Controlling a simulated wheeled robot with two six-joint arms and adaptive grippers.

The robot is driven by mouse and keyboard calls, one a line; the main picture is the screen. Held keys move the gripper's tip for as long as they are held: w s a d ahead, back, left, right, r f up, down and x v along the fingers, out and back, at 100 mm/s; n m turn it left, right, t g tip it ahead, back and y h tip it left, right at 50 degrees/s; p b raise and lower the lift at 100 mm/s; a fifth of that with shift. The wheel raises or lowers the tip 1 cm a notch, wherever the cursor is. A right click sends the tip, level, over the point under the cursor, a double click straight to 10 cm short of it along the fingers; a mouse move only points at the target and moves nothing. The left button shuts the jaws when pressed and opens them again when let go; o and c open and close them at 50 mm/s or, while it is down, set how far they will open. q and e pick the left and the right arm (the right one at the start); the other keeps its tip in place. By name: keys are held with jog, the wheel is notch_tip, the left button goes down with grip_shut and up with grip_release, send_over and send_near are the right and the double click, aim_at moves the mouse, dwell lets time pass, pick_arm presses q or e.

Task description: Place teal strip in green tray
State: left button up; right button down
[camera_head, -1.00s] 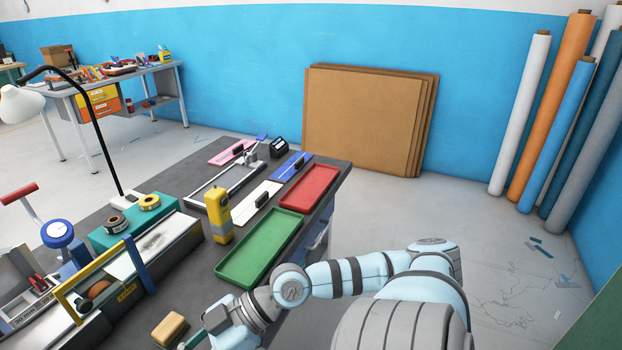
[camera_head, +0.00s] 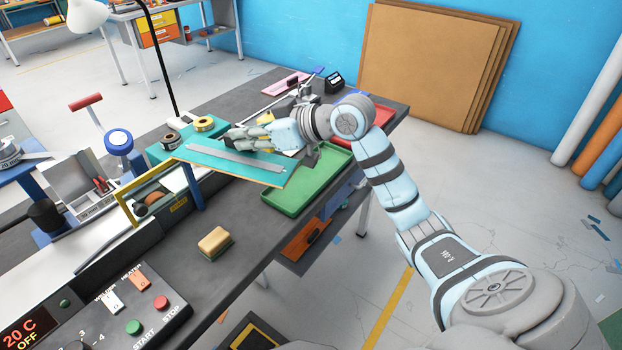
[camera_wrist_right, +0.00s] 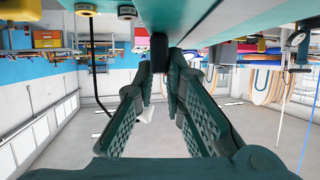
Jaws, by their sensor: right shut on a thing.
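The teal strip (camera_head: 264,177), a flat board with a grey band along it, is in the middle of the head view. My right gripper (camera_head: 236,136) is at its far side and holds it above the bench. In the right wrist view the strip (camera_wrist_right: 215,18) spans the top, and the fingers (camera_wrist_right: 159,65) are closed on a small dark block at it. The green tray (camera_head: 310,187) lies on the bench just right of the strip, whose right end overlaps the tray's left edge in the picture. The visible tray floor is empty. My left gripper is not in view.
A red tray (camera_head: 345,118) lies behind the green one, partly hidden by my right arm. A roller machine with a yellow frame (camera_head: 150,185) stands left of the strip. A tan block (camera_head: 214,241) and a control panel (camera_head: 130,303) are nearer.

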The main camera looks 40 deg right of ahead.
jog(key=w+d+m+t+h, duration=0.2)
jog(key=w+d+m+h, duration=0.6)
jog(key=d+m+h, duration=0.15)
jog(key=s+d+m+g+h+b, duration=0.2)
jog(key=s+d+m+g+h, duration=0.6)
jog(key=m+h, duration=0.25)
jog(key=shift+m+g, duration=0.4)
jog(key=shift+g, duration=0.3)
jog(key=f+b, duration=0.1)
jog(key=f, duration=0.5)
jog(key=f+b, duration=0.1)
jog(key=f, duration=0.5)
jog(key=w+f, duration=0.1)
jog(key=f, duration=0.5)
jog(key=shift+d+f+b, duration=0.15)
jog(key=shift+f+b, duration=0.15)
jog(key=shift+b, duration=0.1)
jog(key=shift+f+b, duration=0.6)
jog(key=shift+b, duration=0.1)
jog(key=shift+r, duration=0.1)
jog(key=c, duration=1.7)
grip_release()
